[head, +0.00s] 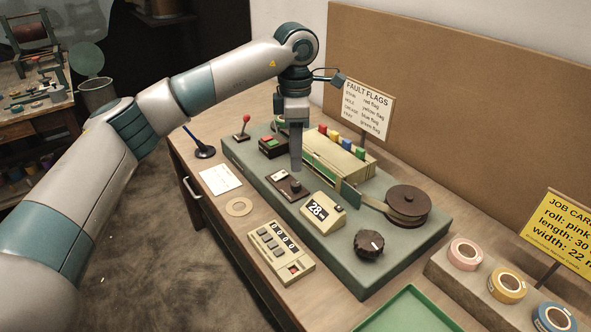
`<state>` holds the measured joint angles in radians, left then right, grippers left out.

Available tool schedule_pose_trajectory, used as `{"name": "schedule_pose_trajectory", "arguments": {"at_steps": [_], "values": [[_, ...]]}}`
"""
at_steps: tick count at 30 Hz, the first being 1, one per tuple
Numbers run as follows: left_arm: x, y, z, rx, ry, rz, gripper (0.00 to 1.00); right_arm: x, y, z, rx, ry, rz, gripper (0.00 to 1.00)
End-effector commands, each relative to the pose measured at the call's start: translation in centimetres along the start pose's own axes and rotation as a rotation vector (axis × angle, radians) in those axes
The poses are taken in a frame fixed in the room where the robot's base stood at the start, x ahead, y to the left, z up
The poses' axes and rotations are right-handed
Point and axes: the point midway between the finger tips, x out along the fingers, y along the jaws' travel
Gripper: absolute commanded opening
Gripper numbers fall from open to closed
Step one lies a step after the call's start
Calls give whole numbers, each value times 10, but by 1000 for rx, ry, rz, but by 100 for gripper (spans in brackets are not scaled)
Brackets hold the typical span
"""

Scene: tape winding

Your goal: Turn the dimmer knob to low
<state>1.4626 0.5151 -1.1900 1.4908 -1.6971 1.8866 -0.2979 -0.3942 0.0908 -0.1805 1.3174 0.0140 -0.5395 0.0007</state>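A large black knob (369,245) with a ridged rim sits on the near right part of the grey-green machine (400,262). A small dark control box (288,188) with a pale label and a small dark knob lies on the machine's left part. No readable marking tells which one is the dimmer. My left gripper (296,168) points straight down, with its tips just above or at the far side of the small box; contact cannot be told. Its fingers overlap from this angle, so their opening is hidden. My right gripper is out of view.
A display reading 28 (322,213) stands between the small box and the large knob. A brown tape reel (407,205) is behind the knob. A counter (281,252), a green tray (408,312) and several tape rolls (508,286) are nearer. A fault sign (367,108) stands behind.

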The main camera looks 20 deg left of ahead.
Motion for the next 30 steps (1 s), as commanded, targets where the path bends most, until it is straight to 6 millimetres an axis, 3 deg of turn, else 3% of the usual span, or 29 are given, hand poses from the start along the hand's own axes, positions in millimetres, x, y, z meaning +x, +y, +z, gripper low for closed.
{"name": "schedule_pose_trajectory", "arguments": {"at_steps": [9,15,30], "values": [[-64,0,1,0,-1,3,38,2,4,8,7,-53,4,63],[-90,0,0,-1,0,2,38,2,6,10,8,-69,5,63],[-100,0,0,0,0,0,38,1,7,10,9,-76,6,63]]}}
